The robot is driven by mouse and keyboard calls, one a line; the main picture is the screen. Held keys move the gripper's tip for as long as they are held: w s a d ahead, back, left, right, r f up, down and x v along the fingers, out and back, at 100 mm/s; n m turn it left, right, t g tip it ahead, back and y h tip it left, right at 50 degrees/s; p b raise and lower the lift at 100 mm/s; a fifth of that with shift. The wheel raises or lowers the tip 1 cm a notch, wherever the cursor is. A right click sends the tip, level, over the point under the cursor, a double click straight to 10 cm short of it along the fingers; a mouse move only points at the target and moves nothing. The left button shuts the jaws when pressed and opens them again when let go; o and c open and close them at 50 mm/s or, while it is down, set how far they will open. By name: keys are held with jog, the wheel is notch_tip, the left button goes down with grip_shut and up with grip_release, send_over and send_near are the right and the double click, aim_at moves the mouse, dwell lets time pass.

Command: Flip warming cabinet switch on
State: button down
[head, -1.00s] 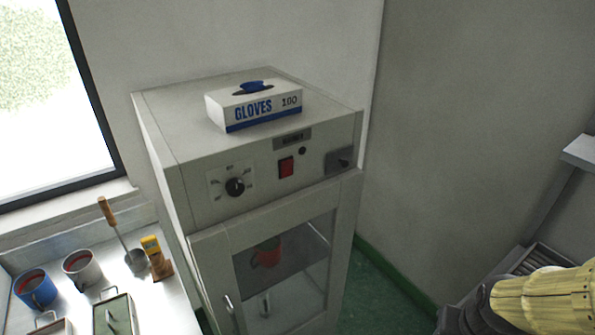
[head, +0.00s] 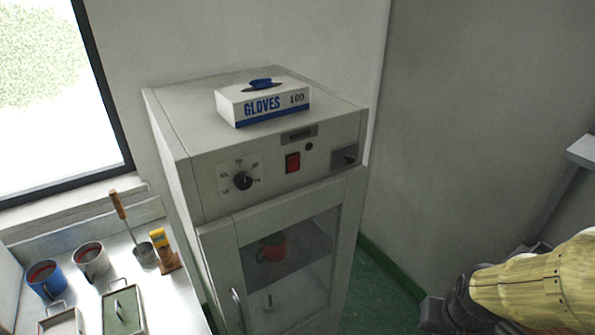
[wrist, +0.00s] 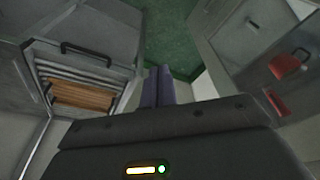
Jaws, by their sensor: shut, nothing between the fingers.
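The warming cabinet (head: 215,215) stands pale and upright against the wall in the head view. Its front panel carries a red rocker switch (head: 292,162) in a dark frame, right of a black dial (head: 242,181). I cannot tell the switch's position. My gripper (wrist: 158,88) shows in the wrist view with its two dark fingers together and nothing between them. In the head view, my arm is at the lower right, well apart from the switch. The switch does not show in the wrist view.
A glove box (head: 263,103) sits on the cabinet. A red mug (head: 272,248) is behind the glass door. Left, a bench holds a blue mug (head: 46,280), a white mug (head: 91,260) and tools. In the wrist view, a metal unit with orange-brown slats (wrist: 82,95) is at left.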

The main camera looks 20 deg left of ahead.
jog(key=w+a+f+t+y, duration=0.2)
jog(key=w+a+t+y, duration=0.4)
jog(key=w+a, duration=0.8)
jog(key=s+a+r+m+t+y, duration=0.2)
jog(key=a+r+m+t+y, duration=0.4)
jog(key=r+y, duration=0.5)
jog(key=a+r+m, duration=0.2)
jog(key=a, duration=0.1)
jog(key=shift+a+b, duration=0.3)
jog(key=shift+a, duration=0.05)
